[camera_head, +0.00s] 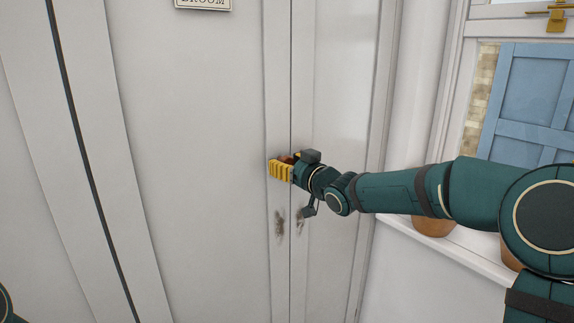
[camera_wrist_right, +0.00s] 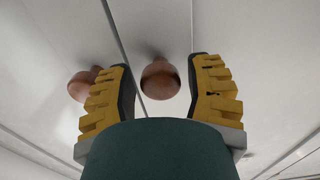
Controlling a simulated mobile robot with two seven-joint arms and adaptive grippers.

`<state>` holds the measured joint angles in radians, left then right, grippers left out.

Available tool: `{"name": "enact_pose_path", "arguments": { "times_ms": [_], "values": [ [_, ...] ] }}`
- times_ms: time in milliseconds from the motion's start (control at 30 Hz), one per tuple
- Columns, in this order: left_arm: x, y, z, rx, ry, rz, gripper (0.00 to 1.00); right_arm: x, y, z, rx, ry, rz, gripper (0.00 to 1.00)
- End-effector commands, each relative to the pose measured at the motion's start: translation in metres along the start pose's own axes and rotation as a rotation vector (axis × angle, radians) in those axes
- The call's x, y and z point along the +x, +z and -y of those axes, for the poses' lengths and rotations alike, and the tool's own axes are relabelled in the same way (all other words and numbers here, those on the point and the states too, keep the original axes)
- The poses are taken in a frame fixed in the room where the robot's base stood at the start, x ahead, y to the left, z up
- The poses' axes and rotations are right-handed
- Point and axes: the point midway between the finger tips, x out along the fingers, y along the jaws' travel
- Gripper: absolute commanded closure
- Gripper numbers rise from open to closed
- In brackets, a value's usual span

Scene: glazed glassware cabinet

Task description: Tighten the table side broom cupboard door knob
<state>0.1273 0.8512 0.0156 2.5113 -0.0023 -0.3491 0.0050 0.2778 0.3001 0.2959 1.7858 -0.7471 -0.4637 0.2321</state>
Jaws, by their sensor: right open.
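Two round brown wooden knobs show in the right wrist view, one on each side of the seam between the cupboard doors (camera_head: 200,150). One knob (camera_wrist_right: 160,79) lies between the yellow fingers of my right gripper (camera_wrist_right: 163,66), with a gap on both sides. The other knob (camera_wrist_right: 82,86) is just outside the left finger, partly hidden by it. In the head view my right gripper (camera_head: 282,168) is at the seam, and only a bit of brown knob shows behind its fingers. I cannot tell which knob is the table side one. My left gripper is out of view.
A sign reading "BROOM" (camera_head: 203,4) hangs on the left door. To the right are a window with blue shutters (camera_head: 530,105) and terracotta pots (camera_head: 433,226) on the sill, behind my right arm.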

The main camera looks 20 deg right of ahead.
Motion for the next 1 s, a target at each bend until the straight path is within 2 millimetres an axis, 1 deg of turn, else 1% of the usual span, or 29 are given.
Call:
{"name": "enact_pose_path", "arguments": {
  "times_ms": [300, 367, 400, 433, 467, 767, 1000],
  "values": [
    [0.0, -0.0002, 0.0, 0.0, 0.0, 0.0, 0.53, 0.0018, 0.0003, 0.0002, 0.0, 0.0, 0.0, 0.49],
    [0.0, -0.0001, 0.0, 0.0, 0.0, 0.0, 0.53, 0.0018, 0.0002, 0.0002, 0.0, 0.0, 0.0, 0.7],
    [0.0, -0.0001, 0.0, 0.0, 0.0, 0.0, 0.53, 0.0017, 0.0003, 0.0002, 0.0, 0.0, 0.0, 0.84],
    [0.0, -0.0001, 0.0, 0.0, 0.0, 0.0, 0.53, 0.0017, 0.0003, 0.0002, 0.0, 0.0, 0.0, 0.95],
    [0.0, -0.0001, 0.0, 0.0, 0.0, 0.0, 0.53, 0.0017, 0.0003, 0.0002, 0.0, 0.0, 0.0, 1.0],
    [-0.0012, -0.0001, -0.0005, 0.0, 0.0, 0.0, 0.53, 0.0016, 0.0, 0.0, 0.01, 0.0, 0.001, 1.0],
    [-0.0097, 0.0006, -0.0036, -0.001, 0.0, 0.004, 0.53, 0.0017, -0.0014, 0.0, 0.096, 0.0, 0.001, 1.0]
  ]
}}
